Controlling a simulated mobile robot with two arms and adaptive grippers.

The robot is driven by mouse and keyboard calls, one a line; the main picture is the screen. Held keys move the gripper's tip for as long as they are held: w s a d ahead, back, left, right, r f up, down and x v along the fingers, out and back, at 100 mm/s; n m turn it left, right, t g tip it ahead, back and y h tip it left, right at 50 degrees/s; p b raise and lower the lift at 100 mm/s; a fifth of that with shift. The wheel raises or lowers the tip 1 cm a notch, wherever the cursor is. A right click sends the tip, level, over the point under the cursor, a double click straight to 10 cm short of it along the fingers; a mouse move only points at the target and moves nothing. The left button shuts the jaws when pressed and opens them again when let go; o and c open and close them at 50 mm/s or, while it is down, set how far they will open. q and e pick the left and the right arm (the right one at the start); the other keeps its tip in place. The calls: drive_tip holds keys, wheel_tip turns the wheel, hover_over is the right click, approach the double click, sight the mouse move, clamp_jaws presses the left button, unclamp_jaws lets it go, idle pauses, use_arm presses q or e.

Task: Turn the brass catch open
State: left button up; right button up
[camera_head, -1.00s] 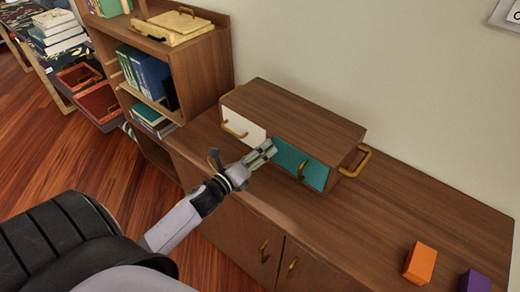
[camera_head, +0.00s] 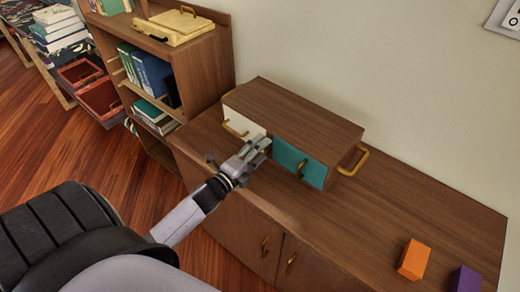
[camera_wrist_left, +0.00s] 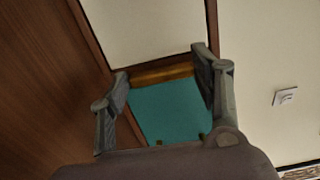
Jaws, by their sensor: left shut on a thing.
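A small brown wooden box (camera_head: 300,112) stands on the long cabinet top, with a white front panel (camera_head: 236,122) and a teal one (camera_head: 313,174). My left gripper (camera_head: 262,146) is at the box's front, where the two panels meet. In the left wrist view, the brass catch (camera_wrist_left: 163,75) is a flat bar across the edge between the white panel (camera_wrist_left: 140,30) and the teal panel (camera_wrist_left: 170,110). The fingers of the gripper (camera_wrist_left: 163,85) are at its two ends, shut on it. The gripper hides the catch in the head view. My right gripper is out of view.
Brass handles stand out from the white panel (camera_head: 235,130), the teal panel (camera_head: 301,169) and the box's right side (camera_head: 357,160). An orange block (camera_head: 414,259) and a purple block (camera_head: 466,280) lie at the right. A bookshelf (camera_head: 205,68) stands at the left.

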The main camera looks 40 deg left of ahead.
use_arm(q)
drive_tip(key=shift+n, duration=0.3)
drive_tip(key=o, duration=1.2)
drive_tip(key=shift+c, duration=0.2)
drive_tip(key=s, duration=0.4)
drive_tip(key=s+a, duration=0.1)
drive_tip(key=s, duration=0.7)
drive_tip(key=shift+a, duration=0.2)
drive_tip(key=shift+f, duration=0.1)
